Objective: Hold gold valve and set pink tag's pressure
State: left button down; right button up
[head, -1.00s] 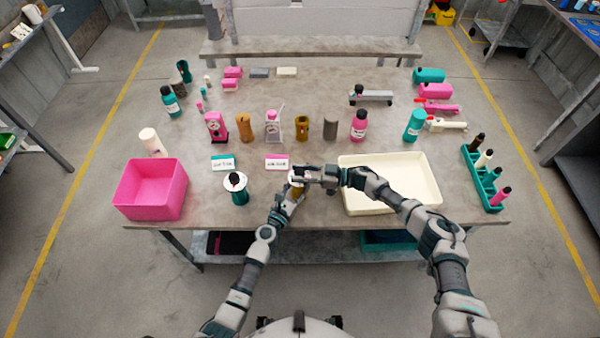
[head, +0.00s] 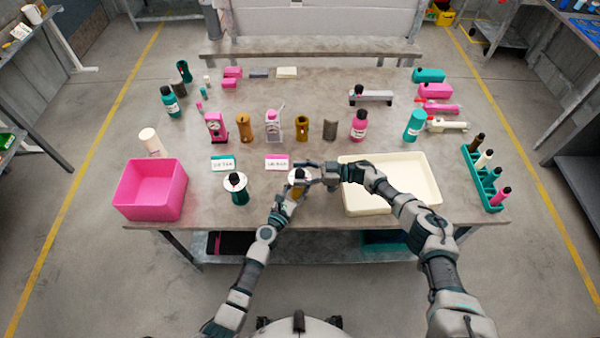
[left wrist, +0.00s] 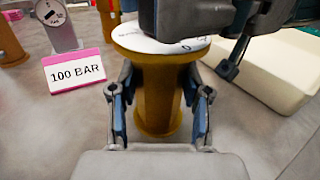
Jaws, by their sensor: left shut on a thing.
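The gold valve (head: 296,191) stands upright at the table's front. It has a white dial disc and a dark knob (head: 299,174) on top. My left gripper (head: 289,200) is shut on its gold body; in the left wrist view, the blue-padded fingers (left wrist: 160,108) flank the gold valve (left wrist: 157,80). My right gripper (head: 311,171) is beside the knob, on its right, and looks open. In the left wrist view, one dark finger hangs right of the dial, apart from the valve. The pink tag (head: 277,163) reads "100 BAR" in the left wrist view (left wrist: 75,70). The pointer's reading is unclear.
A teal valve (head: 237,192) stands to the left, behind it a teal-edged tag (head: 223,164). A pink bin (head: 150,190) is at the left edge. A cream tray (head: 392,205) lies under my right arm. Bottles and gauges stand in a row behind.

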aim_at(300, 171)
pick_arm(q)
jog(key=shift+f, duration=0.15)
pick_arm(e)
jog(key=shift+r, duration=0.1)
notch_tip(300, 171, up, 10)
jog(key=shift+f, duration=0.15)
dwell(0.4)
pick_arm(q)
jog(key=shift+c, duration=2.2)
grip_release()
jog(key=shift+w, duration=0.1)
jog(key=shift+a, duration=0.1)
